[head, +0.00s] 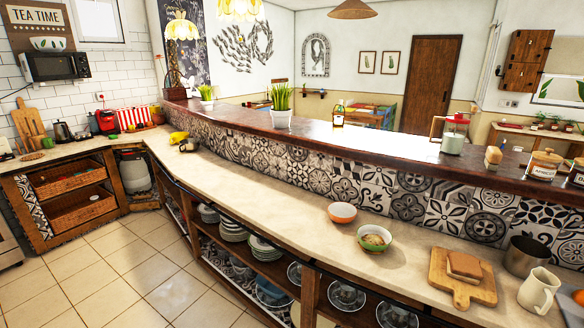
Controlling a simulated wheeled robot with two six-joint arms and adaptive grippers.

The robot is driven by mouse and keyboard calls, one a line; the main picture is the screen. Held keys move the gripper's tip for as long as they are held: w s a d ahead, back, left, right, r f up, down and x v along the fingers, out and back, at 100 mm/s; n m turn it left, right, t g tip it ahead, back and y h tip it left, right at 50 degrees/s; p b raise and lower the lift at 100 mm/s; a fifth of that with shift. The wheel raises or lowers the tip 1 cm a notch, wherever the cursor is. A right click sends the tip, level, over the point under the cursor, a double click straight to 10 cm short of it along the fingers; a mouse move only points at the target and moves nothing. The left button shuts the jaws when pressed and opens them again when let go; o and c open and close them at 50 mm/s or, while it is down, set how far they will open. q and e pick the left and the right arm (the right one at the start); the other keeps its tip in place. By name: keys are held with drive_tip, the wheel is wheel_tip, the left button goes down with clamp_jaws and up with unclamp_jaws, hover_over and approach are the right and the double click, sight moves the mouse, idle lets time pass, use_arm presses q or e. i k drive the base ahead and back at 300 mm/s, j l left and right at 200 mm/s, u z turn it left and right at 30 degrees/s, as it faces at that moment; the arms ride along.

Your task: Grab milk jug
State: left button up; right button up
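A cream-white jug (536,291) with a handle on its right stands upright on the beige counter at the lower right of the head view. It stands close to the right of a wooden board (484,292) and in front of a dark metal pot (524,256). Its top faces up and its body is mostly unobstructed. Neither of my grippers shows in the head view.
Bread (464,265) lies on the board. A green bowl (374,239) and an orange bowl (342,212) stand further left on the counter. A raised dark wooden ledge (385,147) runs behind. Open shelves (268,262) below hold dishes. The tiled floor (130,275) at left is clear.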

sight(535, 294)
drive_tip(key=z, duration=1.8)
